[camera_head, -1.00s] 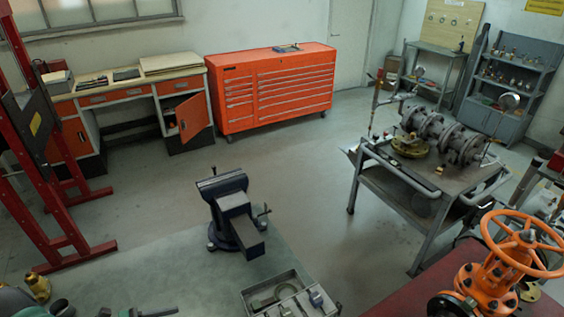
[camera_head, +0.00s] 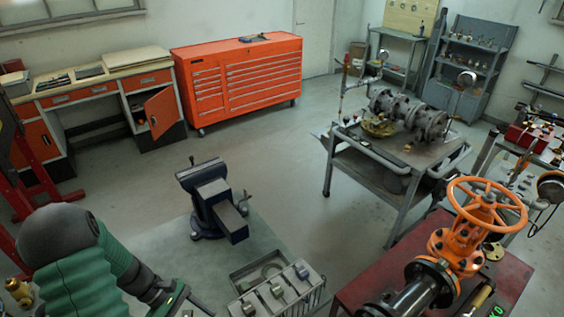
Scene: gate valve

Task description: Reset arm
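What looks like my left arm, with a green ribbed sleeve and a dark rounded joint, rises in the lower left of the head view. It runs down to the right toward the bottom edge, where thin dark and grey parts are cut off. No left gripper fingers can be made out. My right gripper is not in view. The orange gate valve (camera_head: 456,247) with its orange handwheel (camera_head: 487,206) stands on a dark red bench top (camera_head: 360,290) at the lower right. A black pipe section (camera_head: 408,293) joins it at the front. No gripper touches the handwheel.
A blue vise (camera_head: 212,198) stands on a grey-green surface left of centre, with a grey metal box (camera_head: 262,270) of parts nearer. A wheeled cart (camera_head: 400,165) carries a flanged pipe assembly (camera_head: 408,115). An orange tool cabinet (camera_head: 237,82) stands behind. Floor between vise and cart is clear.

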